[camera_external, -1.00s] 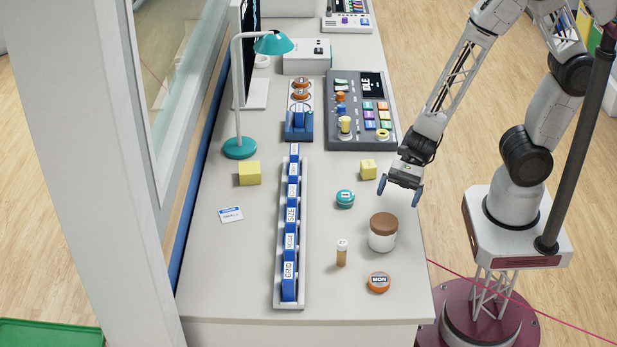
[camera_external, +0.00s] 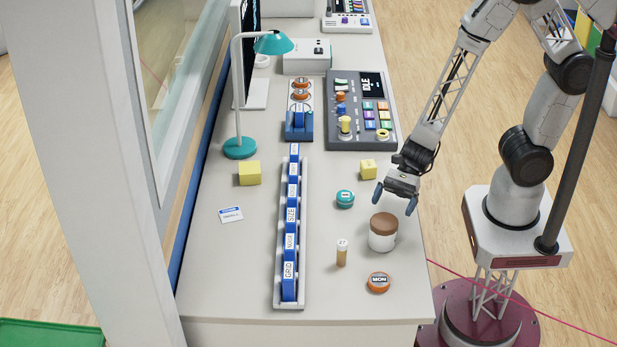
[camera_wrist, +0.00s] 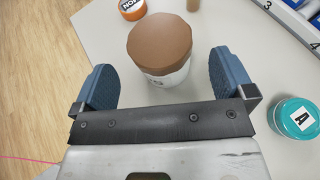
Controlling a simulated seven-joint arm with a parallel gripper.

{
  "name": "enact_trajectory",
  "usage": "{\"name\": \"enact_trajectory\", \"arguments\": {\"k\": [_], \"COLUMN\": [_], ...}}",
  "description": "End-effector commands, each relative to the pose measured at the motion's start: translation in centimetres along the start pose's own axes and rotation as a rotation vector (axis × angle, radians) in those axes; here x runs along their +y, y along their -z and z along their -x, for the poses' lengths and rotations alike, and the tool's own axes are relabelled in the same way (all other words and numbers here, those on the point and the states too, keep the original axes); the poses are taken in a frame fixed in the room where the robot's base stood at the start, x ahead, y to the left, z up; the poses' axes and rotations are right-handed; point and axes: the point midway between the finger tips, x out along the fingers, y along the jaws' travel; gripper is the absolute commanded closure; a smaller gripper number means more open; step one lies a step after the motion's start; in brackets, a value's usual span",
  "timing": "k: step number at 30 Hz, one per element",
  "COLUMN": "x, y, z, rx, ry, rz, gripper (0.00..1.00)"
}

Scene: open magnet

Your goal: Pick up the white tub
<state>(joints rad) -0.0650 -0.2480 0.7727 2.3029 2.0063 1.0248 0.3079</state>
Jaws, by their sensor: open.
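The white tub (camera_external: 382,241) with a brown lid stands upright on the desk, near its right edge. In the wrist view the tub (camera_wrist: 168,79) lies ahead of my gripper, its lid filling the space beyond and between the two blue fingertips. My gripper (camera_external: 394,199) is open and empty, just above and behind the tub in the external view. In the wrist view my gripper (camera_wrist: 166,82) has one finger on each side of the tub's near edge.
A teal round container (camera_external: 345,199) stands left of my gripper. A small amber vial (camera_external: 342,253) and an orange MON disc (camera_external: 378,282) are close to the tub. A long rack of blue binders (camera_external: 290,240) runs along the desk.

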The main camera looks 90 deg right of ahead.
Motion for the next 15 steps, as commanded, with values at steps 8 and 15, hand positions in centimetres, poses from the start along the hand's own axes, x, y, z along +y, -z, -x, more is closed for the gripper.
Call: {"name": "enact_trajectory", "arguments": {"k": [8, 15], "x": [0.02, 0.03], "y": [-0.01, -0.01], "z": [-0.59, -0.61], "rx": [0.0, 0.0], "ry": [0.0, 0.0], "rz": [0.0, 0.0], "gripper": [0.0, 0.0]}}
